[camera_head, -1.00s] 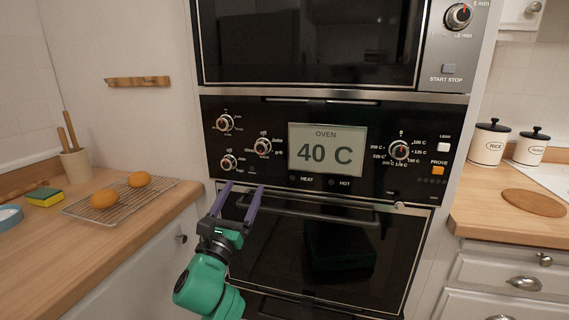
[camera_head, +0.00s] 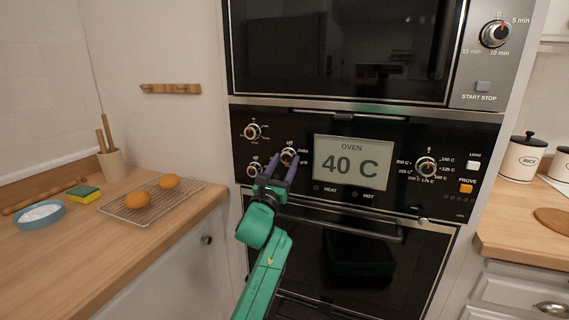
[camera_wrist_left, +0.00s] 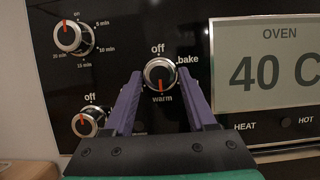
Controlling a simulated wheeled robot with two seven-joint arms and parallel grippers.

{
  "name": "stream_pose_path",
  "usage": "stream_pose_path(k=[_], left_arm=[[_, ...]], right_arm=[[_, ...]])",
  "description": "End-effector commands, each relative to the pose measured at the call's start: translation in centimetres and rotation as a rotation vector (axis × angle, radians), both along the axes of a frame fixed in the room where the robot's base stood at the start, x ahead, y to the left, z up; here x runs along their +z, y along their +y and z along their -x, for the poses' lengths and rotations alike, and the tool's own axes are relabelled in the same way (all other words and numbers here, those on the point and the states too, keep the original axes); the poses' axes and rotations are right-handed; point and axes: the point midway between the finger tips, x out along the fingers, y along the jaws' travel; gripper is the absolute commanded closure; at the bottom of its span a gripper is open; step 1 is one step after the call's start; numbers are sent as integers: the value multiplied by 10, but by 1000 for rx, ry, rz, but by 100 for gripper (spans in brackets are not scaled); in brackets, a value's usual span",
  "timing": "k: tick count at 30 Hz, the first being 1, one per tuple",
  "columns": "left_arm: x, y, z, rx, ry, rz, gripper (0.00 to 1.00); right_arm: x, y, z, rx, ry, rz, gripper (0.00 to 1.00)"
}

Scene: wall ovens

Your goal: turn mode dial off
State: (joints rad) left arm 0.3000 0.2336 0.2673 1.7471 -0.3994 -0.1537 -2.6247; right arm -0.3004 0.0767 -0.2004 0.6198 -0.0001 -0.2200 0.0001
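The mode dial (camera_wrist_left: 160,75) is a round silver and black knob with a red mark, labelled off at the top, bake at the right and warm below. Its red mark points down at warm in the left wrist view. In the head view the dial (camera_head: 289,155) sits left of the oven display. My left gripper (camera_head: 280,164) is open, its two purple fingers reaching up toward the dial. In the left wrist view the fingertips (camera_wrist_left: 161,80) show on either side of the dial; whether they touch it I cannot tell. My right gripper is out of view.
Two other knobs sit left of the mode dial: an upper one (camera_head: 251,131) and a lower one (camera_head: 255,169). The display (camera_head: 352,164) reads 40 C. The oven door handle (camera_head: 334,225) runs below the panel. A cooling rack (camera_head: 188,198) with buns stands on the left counter.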

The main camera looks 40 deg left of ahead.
Motion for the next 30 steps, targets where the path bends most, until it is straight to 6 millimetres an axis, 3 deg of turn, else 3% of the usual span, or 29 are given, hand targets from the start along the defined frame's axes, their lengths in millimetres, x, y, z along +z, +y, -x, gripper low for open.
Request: stream_pose_path(k=[1,3,4,17,30], left_arm=[[0,0,0,0,0,0,66],[0,0,0,0,0,0,93],[0,0,0,0,0,0,100],[-2,-1,0,-1,-29,80,100],[-1,-4,-1,0,-145,412,100]], right_arm=[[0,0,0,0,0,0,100],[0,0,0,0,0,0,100],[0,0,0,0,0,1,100],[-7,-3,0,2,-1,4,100],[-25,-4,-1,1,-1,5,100]])
